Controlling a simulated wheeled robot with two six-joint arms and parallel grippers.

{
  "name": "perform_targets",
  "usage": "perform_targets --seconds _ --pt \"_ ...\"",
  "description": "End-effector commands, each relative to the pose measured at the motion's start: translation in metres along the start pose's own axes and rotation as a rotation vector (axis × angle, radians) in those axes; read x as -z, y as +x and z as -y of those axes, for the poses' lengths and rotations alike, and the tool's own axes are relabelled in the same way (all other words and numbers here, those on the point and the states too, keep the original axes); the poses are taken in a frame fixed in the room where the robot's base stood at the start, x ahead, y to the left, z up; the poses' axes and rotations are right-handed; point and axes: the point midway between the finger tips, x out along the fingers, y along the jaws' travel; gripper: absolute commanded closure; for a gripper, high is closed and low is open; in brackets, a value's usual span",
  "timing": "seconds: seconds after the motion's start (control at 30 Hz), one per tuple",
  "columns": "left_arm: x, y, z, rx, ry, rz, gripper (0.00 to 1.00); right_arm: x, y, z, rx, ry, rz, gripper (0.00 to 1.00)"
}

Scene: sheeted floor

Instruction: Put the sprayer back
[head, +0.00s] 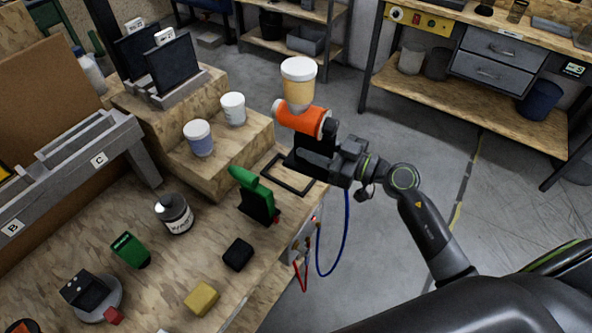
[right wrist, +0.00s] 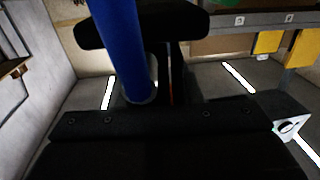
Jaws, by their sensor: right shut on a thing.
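The sprayer (head: 303,118) has an orange body with an amber cup and a white lid on top. My right gripper (head: 318,145) is shut on it and holds it upright above the right edge of the workbench. The black fingers hide its lower part. In the right wrist view a thick blue tube-like part (right wrist: 120,45) stands between the dark fingers (right wrist: 140,85); I cannot tell whether it belongs to the sprayer. A thin black rectangular frame (head: 305,186) lies on the bench below the sprayer. My left gripper is not in view.
Two white-lidded jars (head: 199,139) stand on a wooden step (head: 225,178). A green-and-black tool (head: 256,196), a black block (head: 238,254), a yellow block (head: 202,299) and a dark jar (head: 174,214) are on the bench. A blue hose (head: 346,235) hangs at its edge.

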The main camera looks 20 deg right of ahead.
Motion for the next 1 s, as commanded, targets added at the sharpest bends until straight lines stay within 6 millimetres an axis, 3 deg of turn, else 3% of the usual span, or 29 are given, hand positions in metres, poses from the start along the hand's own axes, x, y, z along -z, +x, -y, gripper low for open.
perform_targets --seconds 0.1,0.3,0.57,1.0 --pt "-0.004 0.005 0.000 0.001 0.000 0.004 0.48 -0.011 0.038 -0.019 -0.055 0.007 -0.011 0.76" --pt "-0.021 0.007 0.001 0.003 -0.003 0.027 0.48 -0.025 0.074 -0.032 -0.099 0.011 0.000 0.76" --pt "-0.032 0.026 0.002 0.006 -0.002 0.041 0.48 -0.070 0.079 -0.033 -0.106 0.012 0.006 0.76" --pt "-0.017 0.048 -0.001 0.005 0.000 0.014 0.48 -0.117 0.078 -0.032 -0.105 0.012 0.004 0.76"
